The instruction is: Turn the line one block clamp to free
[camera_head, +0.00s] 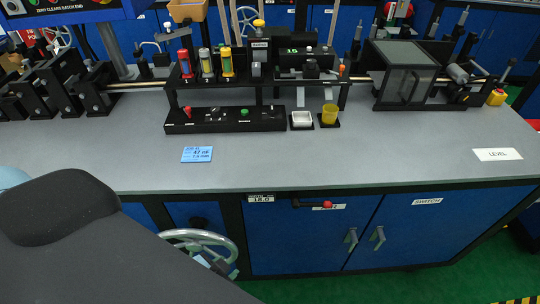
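I cannot tell for certain which part is the line one block clamp; no label naming it is readable. A black rack (258,88) at the back of the bench holds red- and yellow-capped cylinders (207,63). Its low front panel (225,120) carries a red lever (188,111), small knobs and a green button (244,113). Black blocks (93,92) sit on a metal rod at the left. A red-tipped lever (326,204) sticks out from the cabinet front below the bench edge. Neither of my grippers is in view. A dark link of my own fills the lower left.
A white tray (302,120) and a yellow cup (329,114) stand right of the panel. A dark glass-sided box (405,78) stands farther right. A blue card (197,154) and a LEVEL label (497,154) lie on the otherwise clear front bench. A handwheel (201,235) is below.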

